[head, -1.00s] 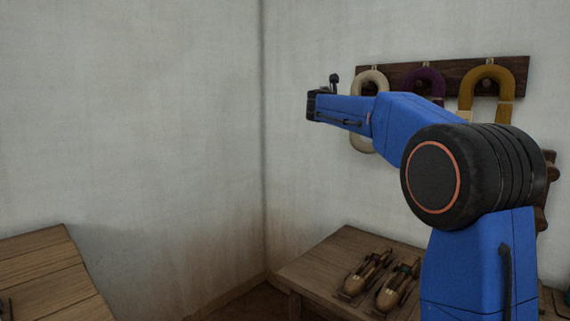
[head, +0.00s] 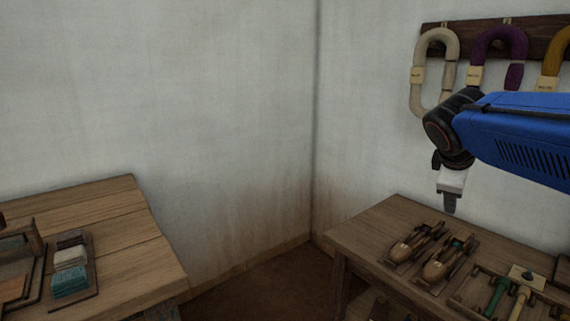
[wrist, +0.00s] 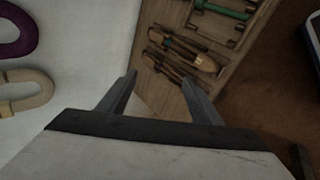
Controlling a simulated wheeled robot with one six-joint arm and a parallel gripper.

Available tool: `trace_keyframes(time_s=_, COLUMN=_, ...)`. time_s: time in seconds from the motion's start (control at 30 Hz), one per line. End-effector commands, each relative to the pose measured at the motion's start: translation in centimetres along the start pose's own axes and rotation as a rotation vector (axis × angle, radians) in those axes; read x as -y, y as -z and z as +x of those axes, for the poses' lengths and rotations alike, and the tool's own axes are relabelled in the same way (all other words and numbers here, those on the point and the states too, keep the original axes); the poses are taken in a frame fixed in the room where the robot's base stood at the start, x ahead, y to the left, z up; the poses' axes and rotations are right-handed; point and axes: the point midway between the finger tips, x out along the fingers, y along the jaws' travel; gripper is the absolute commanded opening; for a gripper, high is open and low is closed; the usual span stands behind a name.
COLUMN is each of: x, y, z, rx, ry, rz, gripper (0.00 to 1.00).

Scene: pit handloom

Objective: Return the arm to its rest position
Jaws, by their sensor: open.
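My gripper (head: 450,201) hangs from my blue arm at the right of the head view, pointing down in front of the wall, above the back-left part of the right-hand table (head: 345,236). In the wrist view my gripper (wrist: 160,88) shows two fingers spread apart with nothing between them. Beyond the fingertips lie the tabletop and two wooden shuttles (wrist: 182,50). The same shuttles (head: 432,255) show in the head view, below and apart from my gripper.
Yarn hanks, cream (head: 417,75), purple (head: 514,76) and ochre (head: 553,70), hang on a wall rack (head: 545,32) behind my arm. A left table (head: 120,225) holds a tray with teal blocks (head: 69,281). Bare floor (head: 262,292) lies between the tables.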

Motion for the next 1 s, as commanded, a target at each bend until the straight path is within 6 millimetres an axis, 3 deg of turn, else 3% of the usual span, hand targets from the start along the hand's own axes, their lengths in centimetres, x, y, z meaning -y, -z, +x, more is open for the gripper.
trace_keyframes(time_s=0.03, x=2.8, y=-0.8, z=-0.2, rx=-0.02, ry=0.038, rz=0.077, gripper=0.59)
trace_keyframes(time_s=0.3, x=17.3, y=-3.4, z=-0.7, rx=-0.089, ry=0.275, rz=0.526, gripper=0.59)
trace_keyframes(time_s=0.5, x=26.1, y=-4.4, z=-1.0, rx=-0.094, ry=0.435, rz=0.808, gripper=0.59)
trace_keyframes(time_s=0.6, x=28.7, y=-4.6, z=-1.1, rx=-0.088, ry=0.487, rz=0.896, gripper=0.59)
trace_keyframes(time_s=0.7, x=30.1, y=-4.7, z=-1.1, rx=-0.084, ry=0.515, rz=0.944, gripper=0.59)
trace_keyframes(time_s=1.0, x=30.5, y=-4.7, z=-1.1, rx=-0.082, ry=0.525, rz=0.96, gripper=0.59)
